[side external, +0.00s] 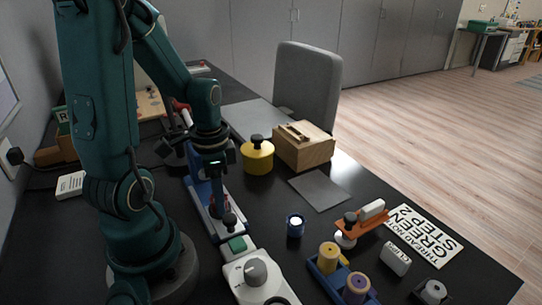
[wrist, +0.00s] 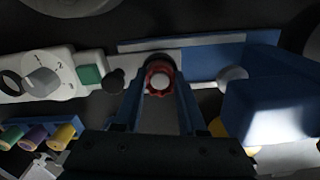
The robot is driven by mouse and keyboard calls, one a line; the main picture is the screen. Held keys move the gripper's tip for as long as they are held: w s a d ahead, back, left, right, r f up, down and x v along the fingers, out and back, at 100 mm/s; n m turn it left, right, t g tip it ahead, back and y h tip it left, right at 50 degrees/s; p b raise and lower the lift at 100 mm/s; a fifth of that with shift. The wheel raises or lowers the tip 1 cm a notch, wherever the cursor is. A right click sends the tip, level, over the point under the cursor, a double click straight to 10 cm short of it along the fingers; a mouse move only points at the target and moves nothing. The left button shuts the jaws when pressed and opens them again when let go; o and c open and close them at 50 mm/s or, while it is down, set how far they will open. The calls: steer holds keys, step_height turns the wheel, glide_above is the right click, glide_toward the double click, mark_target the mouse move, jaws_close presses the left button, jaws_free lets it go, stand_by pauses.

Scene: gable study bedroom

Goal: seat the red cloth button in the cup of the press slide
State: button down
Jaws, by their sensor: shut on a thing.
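My gripper (wrist: 161,80) is shut on the red cloth button (wrist: 153,88), which shows as a red scalloped rim around a pale centre between the fingertips. In the side external view my gripper (side external: 218,192) points down over the press slide (side external: 203,200), a long blue and white piece. The slide also shows in the wrist view (wrist: 205,58), running behind the fingertips. A dark round edge, perhaps the cup, shows just behind the button. I cannot tell whether the button touches it or is above it. The fingers hide part of the button and slide.
A black knob (side external: 229,221), a green block (side external: 237,244) and a white dial unit (side external: 257,275) stand at the slide's near end. A yellow pot (side external: 257,156) and a wooden box (side external: 303,147) stand to the right.

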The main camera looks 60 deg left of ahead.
steer(key=shift+c, duration=2.4)
jaws_free()
steer(key=shift+s+d+f, duration=0.1)
steer(key=shift+d+f, duration=0.05)
steer(key=shift+f, duration=0.4)
step_height(320, 180, up, 12)
steer(key=d+r+n+t, duration=0.1)
steer(key=d+t, duration=0.4)
steer(key=d, duration=0.6)
steer(key=shift+w+d+r+n+t, duration=0.2)
steer(key=shift+w+n+t, duration=0.1)
steer(key=shift+w+n, duration=0.25)
steer(key=shift+s, duration=0.1)
